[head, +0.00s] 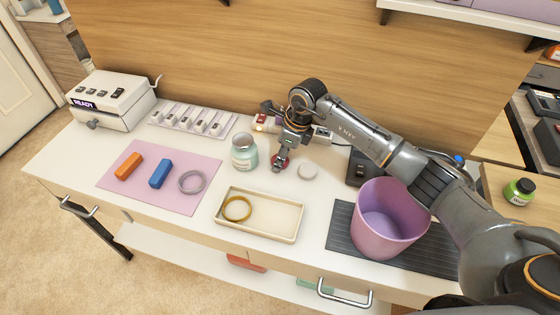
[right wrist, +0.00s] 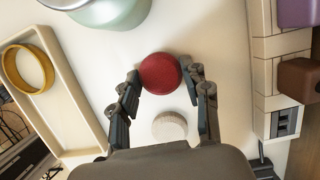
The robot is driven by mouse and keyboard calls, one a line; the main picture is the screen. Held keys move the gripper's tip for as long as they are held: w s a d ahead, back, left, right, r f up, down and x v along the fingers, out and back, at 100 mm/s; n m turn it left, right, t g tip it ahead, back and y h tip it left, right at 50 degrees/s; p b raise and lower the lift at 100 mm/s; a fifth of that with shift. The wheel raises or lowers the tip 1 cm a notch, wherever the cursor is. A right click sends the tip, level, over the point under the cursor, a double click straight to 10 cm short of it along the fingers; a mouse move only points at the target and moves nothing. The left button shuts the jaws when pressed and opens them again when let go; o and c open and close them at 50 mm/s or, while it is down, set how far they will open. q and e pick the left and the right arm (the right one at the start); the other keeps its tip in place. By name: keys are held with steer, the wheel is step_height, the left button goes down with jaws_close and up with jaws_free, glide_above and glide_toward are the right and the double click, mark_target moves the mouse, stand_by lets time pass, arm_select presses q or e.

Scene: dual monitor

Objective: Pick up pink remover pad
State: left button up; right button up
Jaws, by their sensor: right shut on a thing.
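The pink remover pad is a small round disc, deep red-pink in the right wrist view (right wrist: 160,73). In the head view the pad (head: 279,163) shows partly under my right gripper (head: 283,155), at the back middle of the white table. My right gripper, also in the right wrist view (right wrist: 163,76), is shut on the pad, with one finger on each side. I cannot tell whether the pad is lifted off the table. A similar white pad (head: 308,171) lies just to the right, also in the right wrist view (right wrist: 170,126). My left gripper is not in view.
A glass jar (head: 244,152) stands to the left of the gripper. A cream tray (head: 270,229) with a gold ring (head: 237,208) lies in front. A purple bin (head: 386,222) stands on a dark mat (head: 340,230) at right. A pink mat (head: 140,187) holds blocks and a grey ring.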

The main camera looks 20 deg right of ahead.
steer(key=shift+r+p, duration=0.4)
steer(key=shift+r, duration=0.15)
step_height(320, 180, up, 3)
steer(key=shift+f+p, duration=0.1)
steer(key=shift+p, duration=0.75)
steer(key=s+r+p, duration=0.9)
steer(key=s, duration=0.5)
steer(key=s+d+r+b, duration=0.2)
steer(key=s+d+b, duration=0.1)
steer(key=s+d, duration=0.4)
steer(key=s+d+r+b, duration=0.3)
steer(key=s+d, duration=0.4)
steer(key=d, duration=0.1)
steer(key=shift+d+r, duration=0.15)
